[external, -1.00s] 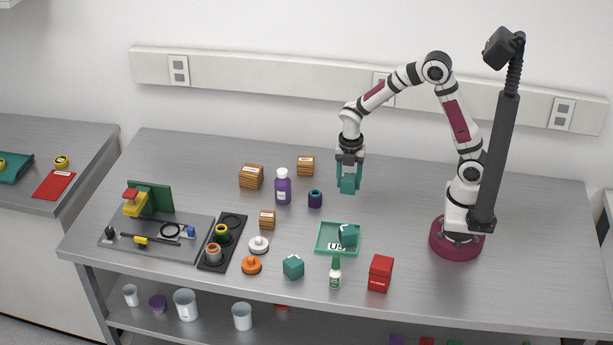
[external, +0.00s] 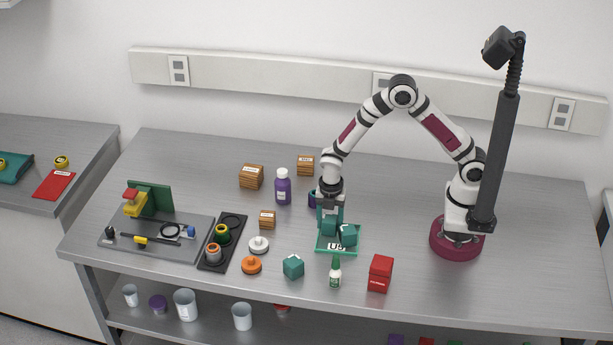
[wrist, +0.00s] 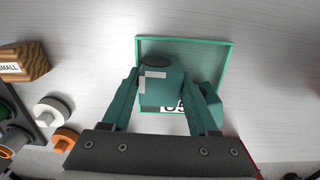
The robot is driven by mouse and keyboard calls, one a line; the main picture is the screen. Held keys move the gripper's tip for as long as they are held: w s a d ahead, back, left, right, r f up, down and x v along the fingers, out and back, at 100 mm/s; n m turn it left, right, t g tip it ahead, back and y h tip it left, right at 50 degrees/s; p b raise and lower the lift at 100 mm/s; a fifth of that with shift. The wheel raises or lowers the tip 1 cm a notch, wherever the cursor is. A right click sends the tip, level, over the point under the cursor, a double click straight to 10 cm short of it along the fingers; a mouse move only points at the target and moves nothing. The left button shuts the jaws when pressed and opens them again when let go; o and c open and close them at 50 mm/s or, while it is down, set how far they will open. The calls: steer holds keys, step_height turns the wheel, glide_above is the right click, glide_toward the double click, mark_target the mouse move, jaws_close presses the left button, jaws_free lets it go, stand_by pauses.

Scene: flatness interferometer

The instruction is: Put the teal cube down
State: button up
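My gripper (external: 330,232) points down over the left part of the green-rimmed tray (external: 322,252). Its teal fingers are closed on a teal cube (wrist: 163,88) with a white corner mark and a dark round patch. In the wrist view the held cube is inside the outline of the tray (wrist: 233,60). I cannot tell whether it touches the tray floor. A second teal cube (external: 350,234) sits in the tray's right part, close beside the gripper; it is partly hidden behind a finger in the wrist view (wrist: 212,97). The tray's label is partly covered.
Another teal cube (external: 293,267) stands on the bench left of the tray. A purple bottle (external: 283,188) and wooden blocks (external: 251,177) are behind left.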

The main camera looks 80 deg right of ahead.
mark_target(329, 217)
steer(key=o, duration=0.3)
steer(key=s+r+m, duration=0.3)
steer(key=r, duration=1.2)
steer(key=s+r+m, duration=0.1)
steer(key=s+m, duration=0.6)
steer(key=s+r+m+y, duration=0.1)
steer(key=s+r+m, duration=0.1)
steer(key=s+m, duration=0.4)
steer(key=s+r+m, duration=0.1)
steer(key=s+m, duration=0.6)
steer(key=s, duration=0.2)
steer(key=shift+s+r+m+y, duration=0.25)
steer(key=shift+r+m+y, duration=0.05)
steer(key=shift+r+y, duration=0.1)
